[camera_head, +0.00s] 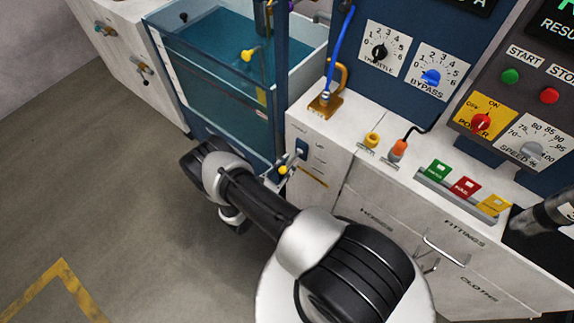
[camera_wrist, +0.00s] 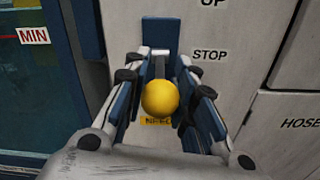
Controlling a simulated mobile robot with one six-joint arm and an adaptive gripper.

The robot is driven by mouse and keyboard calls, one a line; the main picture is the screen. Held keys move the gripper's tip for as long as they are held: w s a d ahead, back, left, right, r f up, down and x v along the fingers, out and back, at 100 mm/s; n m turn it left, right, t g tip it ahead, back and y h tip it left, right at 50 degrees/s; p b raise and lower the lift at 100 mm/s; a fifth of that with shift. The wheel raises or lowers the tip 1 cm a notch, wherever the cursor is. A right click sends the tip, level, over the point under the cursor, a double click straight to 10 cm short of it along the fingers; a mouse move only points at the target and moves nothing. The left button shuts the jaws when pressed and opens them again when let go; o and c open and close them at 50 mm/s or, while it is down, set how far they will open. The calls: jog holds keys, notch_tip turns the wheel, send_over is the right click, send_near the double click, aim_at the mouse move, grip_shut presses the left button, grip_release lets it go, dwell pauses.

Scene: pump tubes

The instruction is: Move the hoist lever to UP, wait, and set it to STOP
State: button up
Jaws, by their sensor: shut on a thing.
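The hoist lever has a round yellow knob (camera_wrist: 160,98) on a short grey stem, in front of a blue plate (camera_wrist: 160,35) on the white cabinet. In the wrist view, my gripper (camera_wrist: 161,66) has a finger on each side of the stem and knob and is shut on the lever. The stem meets the plate about level with the printed STOP label (camera_wrist: 209,55). The UP label (camera_wrist: 213,3) is cut off at the top edge. A yellow label below is partly hidden by the knob. In the head view, the knob (camera_head: 283,170) shows beside my gripper (camera_head: 289,165).
A glass-walled water tank (camera_head: 215,70) stands left of the lever. Cabinet doors (camera_head: 385,215) lie to the right. On the counter are a blue hose on a brass fitting (camera_head: 325,103), an orange plug (camera_head: 398,150) and coloured blocks (camera_head: 466,189). The floor (camera_head: 120,200) at left is clear.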

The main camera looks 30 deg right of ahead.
grip_shut()
